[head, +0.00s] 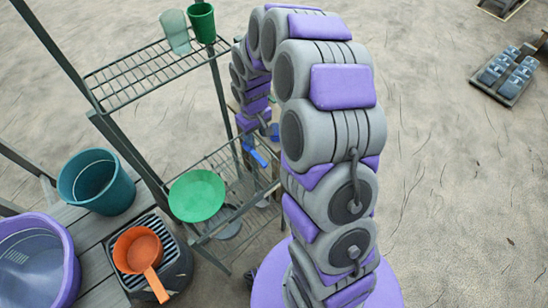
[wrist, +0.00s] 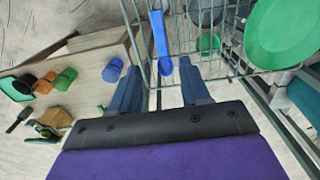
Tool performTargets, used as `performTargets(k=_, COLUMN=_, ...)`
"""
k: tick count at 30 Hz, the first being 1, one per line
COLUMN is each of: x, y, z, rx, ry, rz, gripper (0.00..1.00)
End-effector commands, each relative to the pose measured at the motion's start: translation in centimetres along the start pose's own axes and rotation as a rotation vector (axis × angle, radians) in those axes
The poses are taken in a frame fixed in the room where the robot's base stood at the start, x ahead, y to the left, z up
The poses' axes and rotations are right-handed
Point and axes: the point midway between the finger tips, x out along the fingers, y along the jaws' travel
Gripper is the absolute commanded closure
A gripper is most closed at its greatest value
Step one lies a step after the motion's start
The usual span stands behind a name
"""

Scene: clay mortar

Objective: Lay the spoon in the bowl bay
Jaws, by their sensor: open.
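The spoon (wrist: 160,40) is bright blue and lies against the wire rack in the wrist view, its rounded end towards my gripper. It appears as a small blue piece (head: 256,154) in the head view, partly hidden by my arm. My gripper (wrist: 160,82) is open, with the spoon's rounded end near the gap between its fingertips and nothing clasped. A green bowl (head: 197,195) sits on the lower wire rack (head: 225,165), left of the spoon; it also shows in the wrist view (wrist: 285,32). I cannot tell which part of the rack is the bowl bay.
An upper wire shelf (head: 140,78) holds a clear cup (head: 175,32) and a green cup (head: 202,22). A teal bucket (head: 97,182), a purple tub (head: 35,262) and an orange pan (head: 138,250) stand at left. A wooden table (wrist: 85,85) holds several coloured cups. The floor at right is mostly clear.

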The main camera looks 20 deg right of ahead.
Motion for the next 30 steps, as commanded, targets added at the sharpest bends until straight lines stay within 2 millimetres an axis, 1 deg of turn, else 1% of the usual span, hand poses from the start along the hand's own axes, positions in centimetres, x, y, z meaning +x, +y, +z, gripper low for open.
performTargets(k=2, x=-0.4, y=-0.1, z=0.1, rx=0.001, ry=0.0, rz=0.0, gripper=0.53)
performTargets(k=4, x=-1.1, y=-0.3, z=0.6, rx=0.006, ry=-0.001, rz=-0.001, gripper=0.53)
performTargets(k=5, x=-1.7, y=-0.5, z=0.9, rx=0.009, ry=-0.001, rz=-0.002, gripper=0.53)
performTargets(k=8, x=-4.2, y=-1.3, z=2.7, rx=0.022, ry=-0.01, rz=-0.004, gripper=0.53)
performTargets(k=12, x=-8.2, y=-2.9, z=6.3, rx=0.048, ry=-0.027, rz=-0.005, gripper=0.53)
performTargets(k=14, x=-9.7, y=-3.5, z=8.1, rx=0.063, ry=-0.037, rz=-0.006, gripper=0.53)
performTargets(k=18, x=-12.8, y=-5.0, z=12.4, rx=0.099, ry=-0.062, rz=-0.005, gripper=0.53)
performTargets(k=20, x=-14.0, y=-5.6, z=14.2, rx=0.118, ry=-0.068, rz=-0.004, gripper=0.53)
performTargets(k=21, x=-14.6, y=-6.0, z=15.6, rx=0.131, ry=-0.078, rz=-0.005, gripper=0.53)
performTargets(k=25, x=-16.6, y=-7.3, z=19.9, rx=0.176, ry=-0.096, rz=-0.004, gripper=0.53)
performTargets(k=26, x=-16.9, y=-7.7, z=20.9, rx=0.187, ry=-0.101, rz=-0.005, gripper=0.53)
performTargets(k=27, x=-17.3, y=-8.1, z=22.4, rx=0.202, ry=-0.112, rz=-0.006, gripper=0.53)
performTargets(k=30, x=-18.1, y=-9.2, z=25.5, rx=0.24, ry=-0.124, rz=-0.01, gripper=0.53)
